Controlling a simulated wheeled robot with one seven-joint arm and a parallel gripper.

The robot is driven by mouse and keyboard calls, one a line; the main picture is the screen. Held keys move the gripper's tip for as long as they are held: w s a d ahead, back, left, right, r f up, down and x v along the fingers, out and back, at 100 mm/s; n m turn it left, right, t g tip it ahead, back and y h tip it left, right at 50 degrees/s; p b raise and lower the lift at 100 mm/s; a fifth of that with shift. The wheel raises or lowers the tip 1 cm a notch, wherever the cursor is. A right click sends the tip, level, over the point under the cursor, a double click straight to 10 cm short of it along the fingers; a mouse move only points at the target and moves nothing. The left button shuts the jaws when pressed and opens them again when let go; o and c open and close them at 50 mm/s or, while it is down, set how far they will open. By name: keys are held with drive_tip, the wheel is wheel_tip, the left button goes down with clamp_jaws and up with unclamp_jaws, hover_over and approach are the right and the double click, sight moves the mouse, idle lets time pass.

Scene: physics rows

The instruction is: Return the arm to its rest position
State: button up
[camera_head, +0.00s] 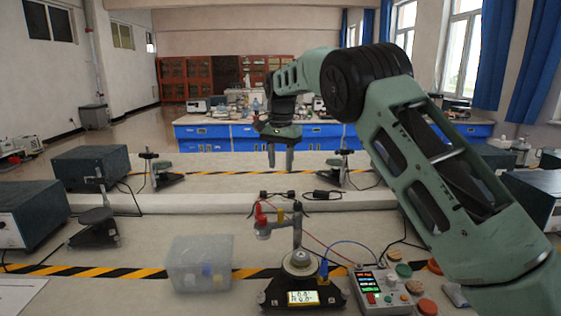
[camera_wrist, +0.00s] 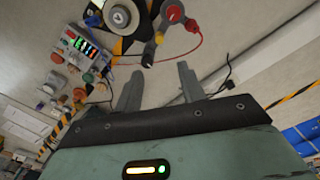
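My arm reaches in from the right in the head view and bends down over the bench. My gripper (camera_head: 281,156) points down and hangs in the air above the far part of the bench, beyond the small instrument stand (camera_head: 298,262). In the wrist view my gripper (camera_wrist: 158,84) has its two fingers apart with nothing between them. The same stand shows in the wrist view (camera_wrist: 122,14) past the fingertips, apart from them.
A clear plastic box (camera_head: 199,264) sits left of the stand. A control box (camera_head: 383,292) with lit displays and several round knobs or caps is to the right. Red and blue cables run between them. Dark equipment boxes (camera_head: 92,166) stand at the left.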

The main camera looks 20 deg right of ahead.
drive_tip(key=s+a+n+y, duration=0.2)
drive_tip(key=s+a+n, duration=0.7)
drive_tip(key=s+a, duration=1)
drive_tip(key=s+f+n, duration=0.2)
drive_tip(key=s+n, duration=0.1)
drive_tip(key=s, duration=0.6)
drive_tip(key=s+f+n+h, duration=0.1)
drive_tip(key=s+f+n, duration=0.1)
drive_tip(key=s, duration=0.7)
drive_tip(key=s+f+n, duration=0.3)
drive_tip(key=s+n, duration=0.1)
drive_tip(key=s, duration=0.5)
drive_tip(key=shift+s+n, duration=0.25)
drive_tip(key=shift+n, duration=0.05)
drive_tip(key=shift+f, duration=0.1)
